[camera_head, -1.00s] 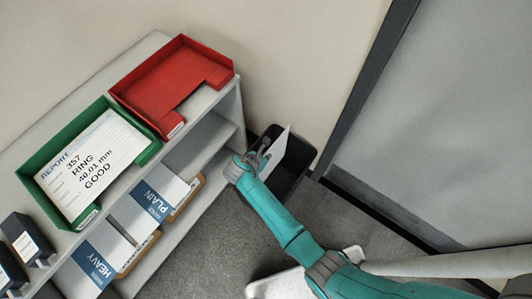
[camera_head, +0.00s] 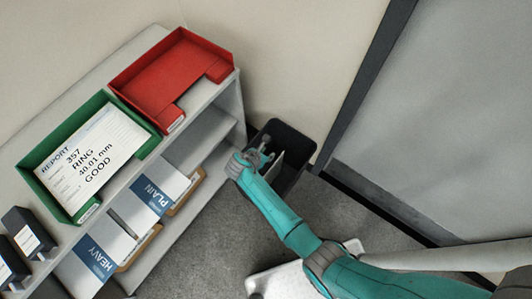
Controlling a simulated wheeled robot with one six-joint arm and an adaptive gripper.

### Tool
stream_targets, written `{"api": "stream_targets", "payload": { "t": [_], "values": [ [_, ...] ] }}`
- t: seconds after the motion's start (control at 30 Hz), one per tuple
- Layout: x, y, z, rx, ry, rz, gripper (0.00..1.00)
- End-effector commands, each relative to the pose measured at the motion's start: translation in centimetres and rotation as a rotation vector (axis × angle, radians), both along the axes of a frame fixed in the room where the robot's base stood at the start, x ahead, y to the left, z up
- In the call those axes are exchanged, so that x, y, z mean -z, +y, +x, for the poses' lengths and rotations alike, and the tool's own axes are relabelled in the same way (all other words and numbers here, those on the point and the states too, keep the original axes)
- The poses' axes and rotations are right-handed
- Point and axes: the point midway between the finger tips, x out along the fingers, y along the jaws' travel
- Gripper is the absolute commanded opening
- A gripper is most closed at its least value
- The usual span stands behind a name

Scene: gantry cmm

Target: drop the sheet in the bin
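The black bin (camera_head: 293,139) stands on the floor between the shelf unit and the grey panel. The white sheet (camera_head: 275,167) is now low inside the bin's opening, upright or leaning, seen as a narrow pale strip. Part of it is hidden by my arm and the bin. My gripper (camera_head: 266,150) is over the left side of the bin, above the sheet. Its fingers look spread, with no sheet between them.
The shelf unit at left carries a red tray (camera_head: 150,97), empty, and a green tray (camera_head: 32,159) with a report sheet (camera_head: 88,160). Lower shelves hold PLAIN (camera_head: 156,197) and HEAVY (camera_head: 97,260) paper stacks. A grey panel (camera_head: 445,120) stands at right.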

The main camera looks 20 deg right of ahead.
Motion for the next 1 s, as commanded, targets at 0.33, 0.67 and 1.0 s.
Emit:
{"api": "stream_targets", "payload": {
  "t": [0.33,0.67,1.0],
  "values": [
    [-0.9,0.7,-0.4,-0.001,-0.003,0.001,0.35],
    [-5.5,4.1,-2.8,-0.004,-0.003,0.001,0.35],
    [-8.7,6.3,-4.6,-0.001,-0.001,0.000,0.35]
  ]
}}
